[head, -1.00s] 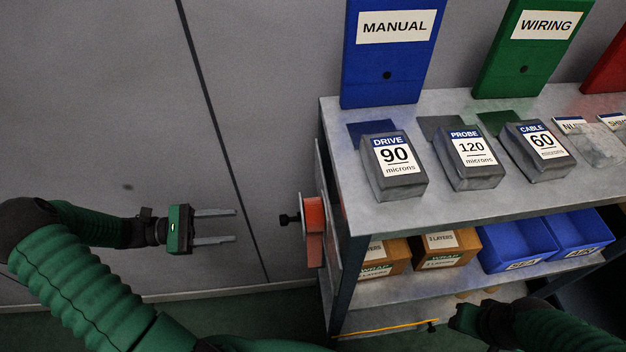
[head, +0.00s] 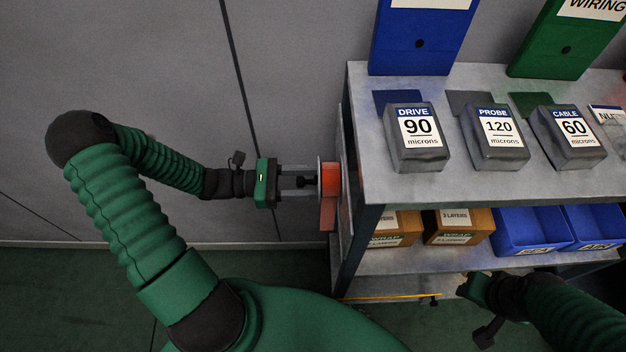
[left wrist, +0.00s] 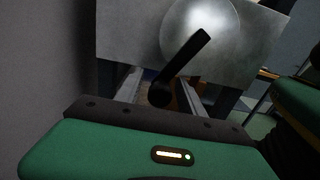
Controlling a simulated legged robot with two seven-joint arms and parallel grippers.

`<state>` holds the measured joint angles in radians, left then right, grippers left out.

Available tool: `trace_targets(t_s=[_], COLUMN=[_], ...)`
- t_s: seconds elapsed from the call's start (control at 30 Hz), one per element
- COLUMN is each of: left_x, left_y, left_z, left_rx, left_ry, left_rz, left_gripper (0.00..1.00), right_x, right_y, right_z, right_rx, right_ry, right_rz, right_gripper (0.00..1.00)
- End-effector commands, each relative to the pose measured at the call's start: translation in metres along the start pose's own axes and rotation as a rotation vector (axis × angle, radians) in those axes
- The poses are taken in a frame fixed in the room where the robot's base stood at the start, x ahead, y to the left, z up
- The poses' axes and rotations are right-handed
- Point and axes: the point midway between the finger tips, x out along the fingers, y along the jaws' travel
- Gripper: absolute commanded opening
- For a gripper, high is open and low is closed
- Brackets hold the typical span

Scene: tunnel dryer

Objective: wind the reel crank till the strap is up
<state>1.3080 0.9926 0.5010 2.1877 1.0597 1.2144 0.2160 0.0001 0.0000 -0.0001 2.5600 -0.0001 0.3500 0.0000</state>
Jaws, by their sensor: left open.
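The reel (head: 329,195) is an orange body with a grey disc, on the left end of the bench. Its black crank (left wrist: 186,66) crosses the disc in the left wrist view, slanting down to a round knob (left wrist: 160,94). My left gripper (head: 312,181) is open, pointing right at the reel, its fingers on either side of the crank knob. I cannot tell whether they touch it. A thin yellow strap (head: 385,297) with a dark end piece (head: 433,300) lies low under the bench. My right gripper (head: 474,288) is at the lower right; its fingers are not clear.
The bench top (head: 480,185) carries grey blocks, including one marked DRIVE 90 (head: 417,138). Blue bins (head: 528,235) and brown boxes (head: 457,226) fill the lower shelf. The grey wall (head: 130,60) stands behind my left arm. The floor at left is clear.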

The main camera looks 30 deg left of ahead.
Motion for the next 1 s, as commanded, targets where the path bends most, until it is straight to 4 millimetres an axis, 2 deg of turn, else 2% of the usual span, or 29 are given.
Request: trace_targets(t_s=[0.3,0.67,1.0], left_x=[0.0052,0.0054,0.0053], left_y=[-0.0002,-0.0001,0.0004], left_z=[-0.0001,0.0000,0.0002], left_rx=[0.000,0.000,-0.001], left_ry=[0.000,0.001,0.000], left_rz=[0.000,0.000,0.001], left_gripper=[0.46,0.00,0.00], right_x=[0.0000,0.0000,0.0000], right_y=[-0.0001,-0.0001,0.0000], right_z=[0.0000,0.0000,0.0000], right_rx=[0.000,0.000,0.000], right_ry=[0.000,0.000,0.000], right_rz=[0.000,0.000,0.000], right_gripper=[0.36,0.36,0.36])
